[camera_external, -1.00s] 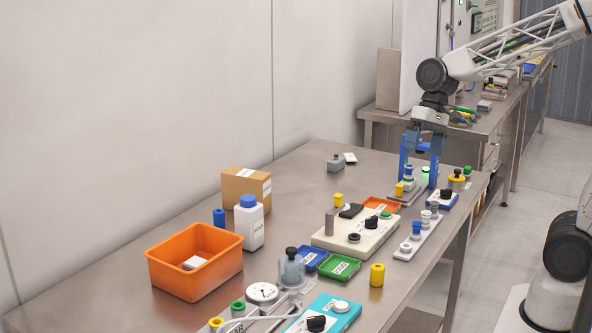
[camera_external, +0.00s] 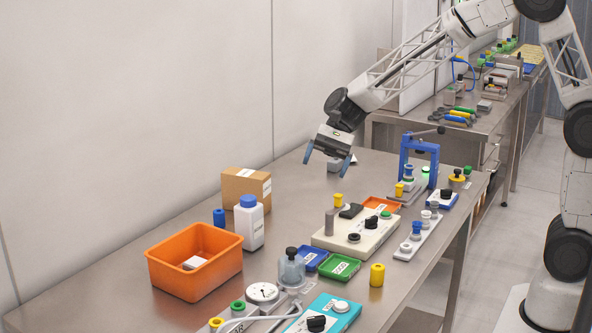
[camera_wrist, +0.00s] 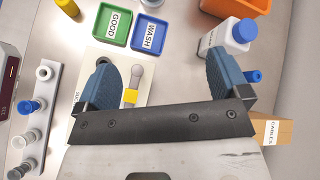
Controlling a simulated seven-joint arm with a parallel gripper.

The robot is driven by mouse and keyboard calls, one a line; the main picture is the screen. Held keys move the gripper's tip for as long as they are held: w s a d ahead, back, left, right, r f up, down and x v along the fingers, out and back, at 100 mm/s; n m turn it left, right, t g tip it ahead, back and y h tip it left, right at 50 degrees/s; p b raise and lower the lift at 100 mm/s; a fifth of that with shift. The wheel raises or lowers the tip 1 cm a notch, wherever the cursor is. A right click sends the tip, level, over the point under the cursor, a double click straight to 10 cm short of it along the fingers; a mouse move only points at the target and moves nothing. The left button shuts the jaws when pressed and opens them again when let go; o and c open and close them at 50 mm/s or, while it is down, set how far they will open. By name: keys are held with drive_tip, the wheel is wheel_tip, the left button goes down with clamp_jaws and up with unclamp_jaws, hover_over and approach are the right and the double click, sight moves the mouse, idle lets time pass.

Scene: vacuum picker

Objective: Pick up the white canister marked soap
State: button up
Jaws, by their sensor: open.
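The white canister (camera_external: 250,228) with a blue cap stands upright on the table, in front of the cardboard box. It also shows in the wrist view (camera_wrist: 223,36) at upper right, beyond the right finger, with a label whose print I cannot read. My gripper (camera_external: 328,161) is open and empty, above the table to the right of and behind the canister, clear of it. In the wrist view its two blue fingers (camera_wrist: 165,78) are spread wide.
An orange bin (camera_external: 166,277) stands in front left of the canister. A blue cylinder (camera_external: 219,217) and the cardboard box (camera_external: 233,186) stand close to it. A beige panel (camera_external: 330,237), green tray (camera_external: 339,268) and blue tray (camera_external: 309,258) lie to the right. Bare table lies between canister and panel.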

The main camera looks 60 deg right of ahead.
sight(242, 218)
drive_tip(key=w+a+f+m+y, duration=0.2)
drive_tip(key=w+a+f+m, duration=0.1)
drive_tip(key=w+f, duration=0.2)
drive_tip(key=w+a+f+m+t+y, duration=0.1)
drive_tip(key=w+a+f+m+y, duration=0.1)
drive_tip(key=w, duration=0.8)
wheel_tip(242, 218, down, 3)
drive_tip(key=shift+a+r+m, duration=0.15)
drive_tip(key=shift+a+m, duration=0.25)
drive_tip(key=shift+a, duration=0.2)
drive_tip(key=shift+x, duration=1.3)
drive_tip(key=shift+a, duration=0.1)
drive_tip(key=shift+r+x, duration=0.1)
drive_tip(key=shift+x, duration=1.15)
drive_tip(key=shift+r+x, duration=0.15)
drive_tip(key=shift+x, duration=1.1)
drive_tip(key=shift+a, duration=0.1)
drive_tip(key=c, duration=1.2)
